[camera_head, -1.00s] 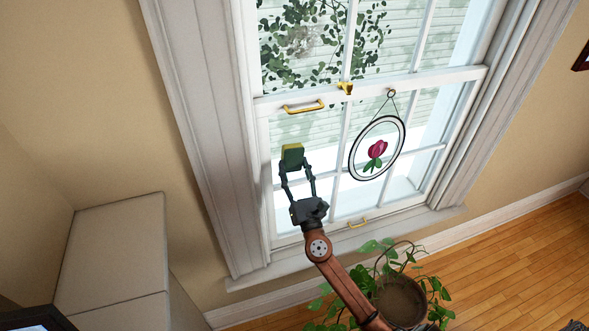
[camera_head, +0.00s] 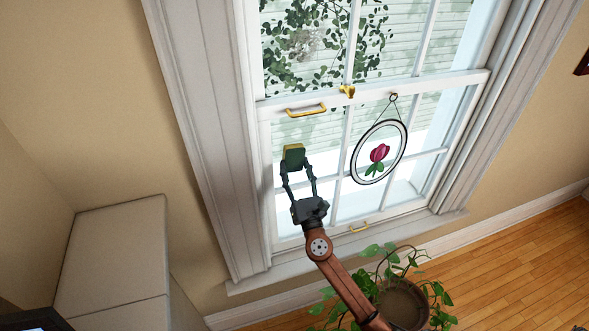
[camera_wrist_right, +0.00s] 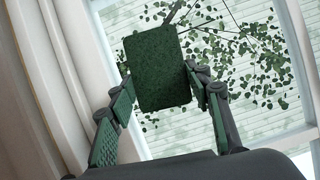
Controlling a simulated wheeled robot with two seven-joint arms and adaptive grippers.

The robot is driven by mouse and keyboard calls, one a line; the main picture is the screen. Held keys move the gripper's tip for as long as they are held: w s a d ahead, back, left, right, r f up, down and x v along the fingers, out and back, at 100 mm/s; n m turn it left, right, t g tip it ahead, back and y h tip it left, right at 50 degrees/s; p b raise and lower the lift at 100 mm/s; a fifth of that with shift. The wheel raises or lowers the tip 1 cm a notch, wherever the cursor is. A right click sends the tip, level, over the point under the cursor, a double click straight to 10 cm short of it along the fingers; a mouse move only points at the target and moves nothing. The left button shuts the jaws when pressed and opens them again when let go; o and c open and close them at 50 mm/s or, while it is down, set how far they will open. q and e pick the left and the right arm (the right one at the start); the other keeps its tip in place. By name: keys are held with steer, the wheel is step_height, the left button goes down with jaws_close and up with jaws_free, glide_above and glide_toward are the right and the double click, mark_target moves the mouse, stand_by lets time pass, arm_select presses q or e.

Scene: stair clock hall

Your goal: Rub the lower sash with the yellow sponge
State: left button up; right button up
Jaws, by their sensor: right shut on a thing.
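The lower sash (camera_head: 278,196) is the white-framed lower half of the window, with several panes. My right gripper (camera_head: 297,172) is shut on the sponge (camera_head: 294,153), which shows yellow with a dark green side in the head view. In the right wrist view the sponge (camera_wrist_right: 158,68) shows its dark green face between the fingers of my right gripper (camera_wrist_right: 160,85). The sponge is in front of the upper left part of the lower sash; I cannot tell whether it touches the glass. My left gripper is not in view.
A round tulip ornament (camera_head: 379,152) hangs in front of the sash, right of the sponge. Brass handles (camera_head: 306,110) and a brass latch (camera_head: 347,91) are on the sashes. A potted plant (camera_head: 403,302) stands below the sill. A pale box-like block (camera_head: 115,255) is at left.

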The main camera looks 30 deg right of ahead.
steer(key=shift+s+d+r, duration=0.1)
steer(key=shift+s+d, duration=0.05)
steer(key=shift+d, duration=0.4)
steer(key=shift+s+d, duration=0.1)
steer(key=shift+d, duration=0.45)
steer(key=shift+w+a, duration=0.2)
steer(key=shift+a, duration=0.5)
steer(key=shift+w+a, duration=0.15)
steer(key=shift+a, duration=0.5)
steer(key=shift+s+a+p, duration=0.15)
steer(key=shift+s+p, duration=0.05)
steer(key=shift+s, duration=0.65)
steer(key=shift+s+a+p, duration=0.15)
steer(key=shift+s, duration=0.7)
steer(key=shift+s+a, duration=0.15)
steer(key=shift+s, duration=0.5)
steer(key=shift+s+a, duration=0.15)
steer(key=shift+s, duration=0.5)
steer(key=shift+s, duration=0.1)
